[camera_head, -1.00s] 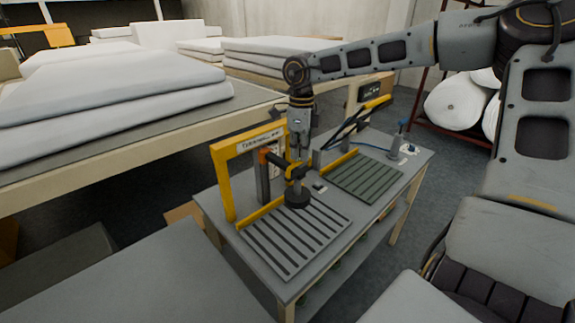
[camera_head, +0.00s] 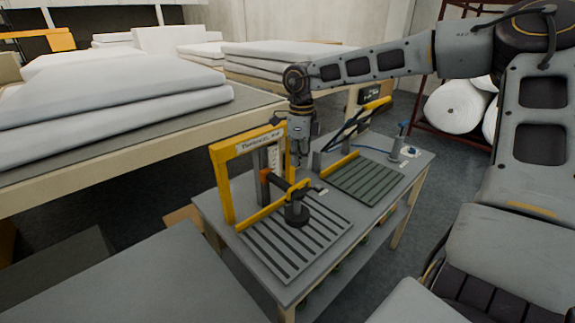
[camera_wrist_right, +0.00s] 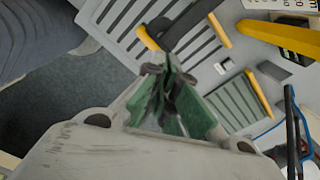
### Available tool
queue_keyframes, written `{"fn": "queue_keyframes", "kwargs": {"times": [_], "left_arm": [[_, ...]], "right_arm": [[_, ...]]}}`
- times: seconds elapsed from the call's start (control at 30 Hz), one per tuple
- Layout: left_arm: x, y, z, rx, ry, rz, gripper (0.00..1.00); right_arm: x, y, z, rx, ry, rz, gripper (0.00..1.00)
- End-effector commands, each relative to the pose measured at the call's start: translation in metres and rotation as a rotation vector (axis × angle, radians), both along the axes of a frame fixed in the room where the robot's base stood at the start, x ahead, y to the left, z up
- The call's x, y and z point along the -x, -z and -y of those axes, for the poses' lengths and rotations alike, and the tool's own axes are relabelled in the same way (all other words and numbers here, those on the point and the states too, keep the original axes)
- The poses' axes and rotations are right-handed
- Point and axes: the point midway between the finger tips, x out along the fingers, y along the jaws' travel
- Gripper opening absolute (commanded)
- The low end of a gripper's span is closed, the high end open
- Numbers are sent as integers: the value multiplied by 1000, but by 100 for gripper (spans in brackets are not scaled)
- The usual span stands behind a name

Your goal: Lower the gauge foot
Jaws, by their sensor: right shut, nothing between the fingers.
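The thickness gauge has a yellow frame (camera_head: 223,185) with a label on its top bar, standing on a grey bench. Its orange and black arm (camera_head: 268,178) carries a dark round foot (camera_head: 297,216), which is low at the slatted plate (camera_head: 290,247). I cannot tell whether the foot touches the plate. My right gripper (camera_head: 301,162) is above and behind the arm, apart from the foot. In the right wrist view its green-padded fingers (camera_wrist_right: 168,98) are together with nothing between them. My left gripper is not in view.
A second slatted plate (camera_head: 366,182) with a yellow rail lies to the right on the bench. A blue-handled device (camera_head: 400,142) stands at the bench's right end. A large table with white wadding (camera_head: 110,100) is at the left. White rolls (camera_head: 455,106) sit on a rack.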

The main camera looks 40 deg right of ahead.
Motion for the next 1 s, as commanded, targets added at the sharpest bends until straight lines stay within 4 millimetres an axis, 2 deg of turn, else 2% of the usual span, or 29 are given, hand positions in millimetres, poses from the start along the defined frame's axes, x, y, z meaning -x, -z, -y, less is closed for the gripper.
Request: {"fn": "queue_keyframes", "kwargs": {"times": [1.0], "left_arm": [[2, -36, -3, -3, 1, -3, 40]], "right_arm": [[0, -62, 0, 0, 0, 1, 0]]}}
